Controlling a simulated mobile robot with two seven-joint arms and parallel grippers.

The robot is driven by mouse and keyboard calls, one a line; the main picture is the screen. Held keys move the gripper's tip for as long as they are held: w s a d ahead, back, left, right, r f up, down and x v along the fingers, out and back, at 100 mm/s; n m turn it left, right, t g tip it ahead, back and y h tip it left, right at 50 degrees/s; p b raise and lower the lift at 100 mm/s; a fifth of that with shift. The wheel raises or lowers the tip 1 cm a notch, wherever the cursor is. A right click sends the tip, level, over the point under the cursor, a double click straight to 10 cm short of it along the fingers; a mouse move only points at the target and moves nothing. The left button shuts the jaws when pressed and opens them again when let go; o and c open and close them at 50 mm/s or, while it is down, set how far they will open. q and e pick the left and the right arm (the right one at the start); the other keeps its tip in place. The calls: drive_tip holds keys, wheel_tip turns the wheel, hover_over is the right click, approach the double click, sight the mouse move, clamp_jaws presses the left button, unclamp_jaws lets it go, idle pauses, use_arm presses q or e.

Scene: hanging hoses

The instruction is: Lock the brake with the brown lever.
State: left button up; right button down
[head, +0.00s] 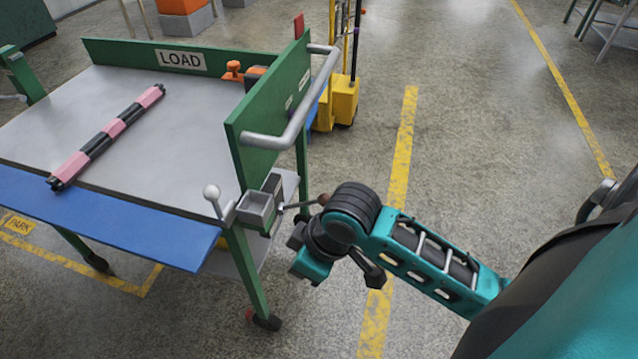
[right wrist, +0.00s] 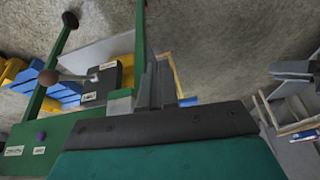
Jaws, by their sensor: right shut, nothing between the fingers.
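The brown lever (head: 322,199) is a thin metal rod with a brown ball knob, sticking out to the right from the cart's near right corner. In the right wrist view its brown knob (right wrist: 48,77) is at the left, with the rod running right to a dark block (right wrist: 101,84). My right gripper (right wrist: 158,72) is shut and empty, apart from the knob and to its right in that view. In the head view my right wrist (head: 318,240) is just below the knob; the fingers are mostly hidden there. My left gripper is not in view.
The green cart has a grey top (head: 200,100), a blue flap (head: 110,215) and a metal handle (head: 310,100). A pale-knobbed lever (head: 211,192) stands beside a grey box (head: 258,207). A pink-and-black roll (head: 105,137) lies on top.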

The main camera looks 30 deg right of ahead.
drive_tip(key=w+d+r+n, duration=0.1)
drive_tip(key=w+d+n, duration=0.1)
drive_tip(key=w, duration=0.3)
wheel_tip(320, 180, up, 10)
drive_tip(key=g+h, duration=0.1)
drive_tip(key=g, duration=0.1)
hover_over(322, 194)
drive_tip(key=s+d, duration=0.1)
drive_tip(key=d, duration=0.1)
drive_tip(key=shift+m, duration=0.3)
drive_tip(key=f, duration=0.4)
drive_tip(key=a+f+b, duration=0.1)
drive_tip(key=f, duration=0.8)
drive_tip(key=shift+w+a+b, duration=0.25)
drive_tip(key=shift+a+b, duration=0.1)
drive_tip(key=shift+b, duration=0.05)
drive_tip(key=shift+f, duration=0.4)
drive_tip(key=shift+s, duration=0.1)
drive_tip(key=shift+f, duration=0.15)
